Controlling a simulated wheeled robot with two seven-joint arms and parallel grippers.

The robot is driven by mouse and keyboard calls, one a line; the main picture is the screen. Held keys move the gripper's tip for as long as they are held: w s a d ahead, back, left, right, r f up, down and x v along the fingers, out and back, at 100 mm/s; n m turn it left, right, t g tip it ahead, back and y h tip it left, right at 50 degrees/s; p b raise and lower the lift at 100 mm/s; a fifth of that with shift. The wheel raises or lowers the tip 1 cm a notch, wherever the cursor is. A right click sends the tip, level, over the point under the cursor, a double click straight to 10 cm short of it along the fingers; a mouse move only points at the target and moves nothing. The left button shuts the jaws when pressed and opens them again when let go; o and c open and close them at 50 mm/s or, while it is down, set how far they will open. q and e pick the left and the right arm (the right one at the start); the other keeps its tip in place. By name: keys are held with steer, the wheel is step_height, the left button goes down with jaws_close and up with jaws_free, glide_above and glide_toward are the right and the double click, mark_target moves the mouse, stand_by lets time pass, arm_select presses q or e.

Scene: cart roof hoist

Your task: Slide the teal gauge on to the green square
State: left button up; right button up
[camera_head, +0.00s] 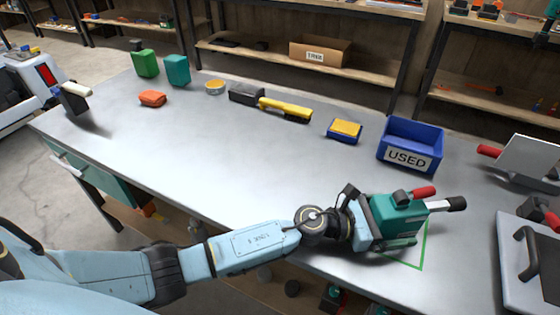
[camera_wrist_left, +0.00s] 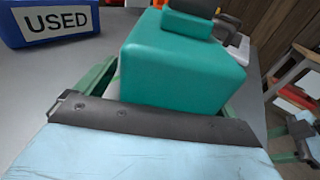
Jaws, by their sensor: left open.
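The teal gauge (camera_head: 395,214) is a boxy block with a smaller raised part on top, standing near the table's front edge at the right. In the left wrist view the gauge (camera_wrist_left: 180,65) fills the middle. The green square (camera_head: 421,254) is a thin outline on the table; its right and front edges show, and the gauge and my gripper hide the rest. My left gripper (camera_head: 388,240) is right at the gauge. It is open, with a green finger along each side of the block; whether they touch it is unclear.
A blue bin marked USED (camera_head: 411,146) stands behind the gauge. A blue box with a yellow top (camera_head: 344,131), a yellow-handled brush (camera_head: 285,109) and several blocks line the back. A grey plate with a black handle (camera_head: 530,262) is at right. The table's middle is clear.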

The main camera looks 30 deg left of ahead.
mark_target(380, 219)
arm_select(q)
steer(key=shift+r+p+v, duration=0.2)
steer(key=shift+p+v, duration=0.1)
steer(key=shift+v, duration=0.55)
steer(key=shift+r+p+v, duration=0.2)
steer(key=shift+p+v, duration=0.05)
steer(key=shift+v, duration=0.65)
steer(key=shift+r+p+v, duration=0.15)
steer(key=shift+p+v, duration=0.05)
steer(key=shift+v, duration=0.9)
steer(key=shift+r+p+v, duration=0.15)
steer(key=shift+v, duration=0.95)
steer(key=shift+o, duration=0.6)
steer(key=shift+f, duration=0.1)
steer(key=v, duration=1.2)
steer(key=shift+a, duration=0.1)
